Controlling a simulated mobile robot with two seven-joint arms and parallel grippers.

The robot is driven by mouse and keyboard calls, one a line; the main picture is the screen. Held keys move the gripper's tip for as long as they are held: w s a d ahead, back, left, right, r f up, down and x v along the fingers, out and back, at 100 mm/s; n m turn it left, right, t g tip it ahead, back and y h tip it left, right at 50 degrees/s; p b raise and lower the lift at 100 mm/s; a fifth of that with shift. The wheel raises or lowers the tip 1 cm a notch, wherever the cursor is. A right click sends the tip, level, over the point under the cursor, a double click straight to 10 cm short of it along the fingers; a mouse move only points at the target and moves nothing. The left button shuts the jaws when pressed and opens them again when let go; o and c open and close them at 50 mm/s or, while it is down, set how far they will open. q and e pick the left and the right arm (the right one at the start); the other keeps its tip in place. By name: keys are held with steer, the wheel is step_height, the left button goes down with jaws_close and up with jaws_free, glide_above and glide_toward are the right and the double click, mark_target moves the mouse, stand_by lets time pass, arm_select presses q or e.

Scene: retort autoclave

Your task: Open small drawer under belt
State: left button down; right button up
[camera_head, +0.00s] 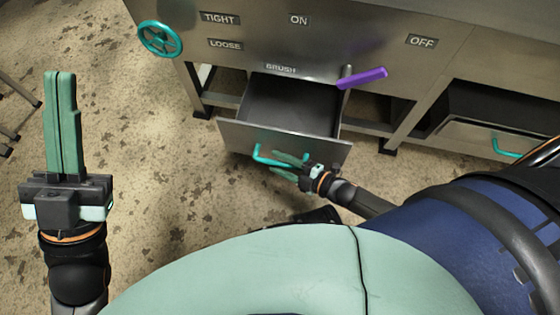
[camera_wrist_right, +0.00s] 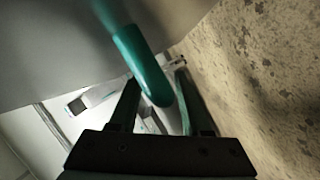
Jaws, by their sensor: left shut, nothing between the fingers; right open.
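The small drawer (camera_head: 284,133) under the BRUSH label is pulled out, and its empty-looking inside shows. Its teal handle (camera_head: 260,157) is on the front panel. My right gripper (camera_head: 282,164) is at the handle with its fingers open. In the right wrist view the handle (camera_wrist_right: 143,64) reaches down between the two fingers of the right gripper (camera_wrist_right: 157,85); I cannot tell whether either finger touches it. My left gripper (camera_head: 61,75) is shut and empty, pointing up over the floor at the left, far from the drawer.
The metal cabinet (camera_head: 330,45) carries a teal wheel (camera_head: 160,39) and a purple lever (camera_head: 362,77) above the drawer. A second drawer (camera_head: 480,140) with a teal handle (camera_head: 506,147) is at the right. The floor (camera_head: 160,160) left of the open drawer is clear.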

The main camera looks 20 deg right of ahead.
steer(key=p+v, duration=0.3)
steer(key=v, duration=0.9)
steer(key=shift+s+d+p, duration=0.15)
steer(key=shift+d+p, duration=0.05)
steer(key=shift+p, duration=0.1)
steer(key=shift+r, duration=0.1)
